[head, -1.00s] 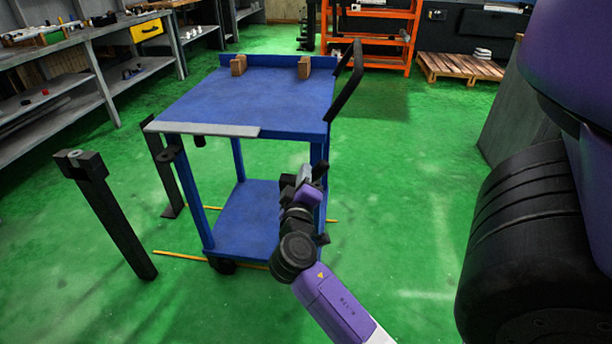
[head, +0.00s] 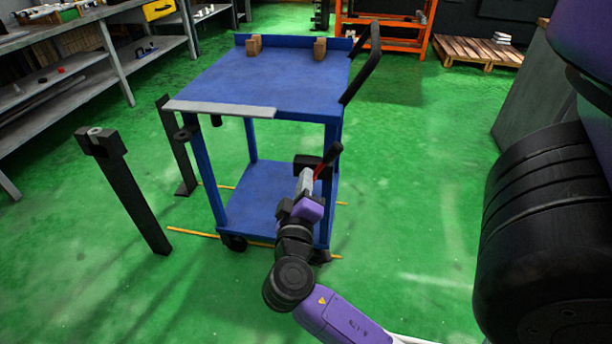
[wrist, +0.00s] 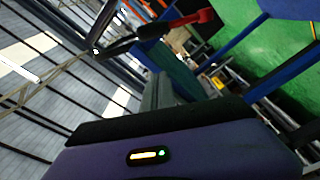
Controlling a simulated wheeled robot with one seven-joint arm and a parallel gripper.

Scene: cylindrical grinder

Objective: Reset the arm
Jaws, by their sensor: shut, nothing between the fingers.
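My arm reaches up from the bottom of the head view, with purple and black links. My gripper (head: 327,163) is at its end, in front of the blue cart, and shows black and red parts. It is shut and holds nothing. In the wrist view, a dark finger with a red tip (wrist: 190,21) shows near the top, with no object at it. The fingertips are small in the head view.
A blue two-shelf cart (head: 255,82) stands just beyond the gripper, with two wooden blocks on top. Black posts (head: 130,190) stand at its left. A grey shelf bench (head: 90,35) is at left, an orange rack (head: 385,20) and pallet (head: 475,50) behind. Green floor is clear at right.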

